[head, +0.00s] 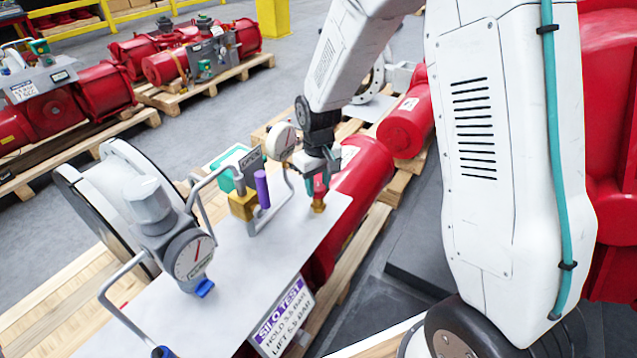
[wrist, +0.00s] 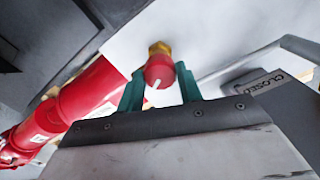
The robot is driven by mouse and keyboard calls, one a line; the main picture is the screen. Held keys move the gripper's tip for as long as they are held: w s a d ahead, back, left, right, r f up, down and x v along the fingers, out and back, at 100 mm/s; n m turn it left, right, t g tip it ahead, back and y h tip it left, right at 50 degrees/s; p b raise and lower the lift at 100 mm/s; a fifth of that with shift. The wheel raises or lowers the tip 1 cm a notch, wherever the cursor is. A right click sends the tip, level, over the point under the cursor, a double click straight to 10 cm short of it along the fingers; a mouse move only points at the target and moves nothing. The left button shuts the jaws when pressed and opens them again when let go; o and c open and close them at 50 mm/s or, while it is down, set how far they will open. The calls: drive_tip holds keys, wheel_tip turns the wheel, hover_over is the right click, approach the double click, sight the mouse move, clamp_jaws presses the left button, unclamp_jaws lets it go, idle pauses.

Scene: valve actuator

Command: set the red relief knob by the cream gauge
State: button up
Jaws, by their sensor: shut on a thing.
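The red relief knob (wrist: 158,72) has a white mark on its face and sits on a brass fitting (wrist: 160,47). In the head view the knob (head: 319,188) is mostly covered by my gripper, with the brass base (head: 318,206) below it on the pale plate. My gripper (wrist: 160,70) has its teal fingers on either side of the knob and is shut on it; it also shows in the head view (head: 318,180). A cream-coloured gauge (head: 281,141) stands just left of my gripper, turned so that its reading is too small to tell.
A larger grey-cased gauge (head: 192,255) with a red needle stands at the front left. A purple handle (head: 262,188), a yellow block (head: 243,204) and grey tube rails stand close left of my gripper. A "CLOSED" label (wrist: 268,80) shows at right in the wrist view.

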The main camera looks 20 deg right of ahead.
sight(318, 186)
drive_tip(key=o, duration=1)
wheel_tip(318, 186, up, 8)
drive_tip(key=shift+w+f, duration=0.1)
drive_tip(key=s+d+r+m, duration=0.1)
drive_tip(key=s+r, duration=0.4)
drive_tip(key=s, duration=0.5)
drive_tip(key=s+d+r+m+t, duration=0.1)
drive_tip(key=s+r, duration=0.4)
drive_tip(key=s, duration=0.4)
drive_tip(key=s+d+r+m, duration=0.1)
drive_tip(key=s+r, duration=0.5)
drive_tip(key=s, duration=0.4)
drive_tip(key=shift+s+d, duration=0.15)
drive_tip(key=shift+s, duration=0.2)
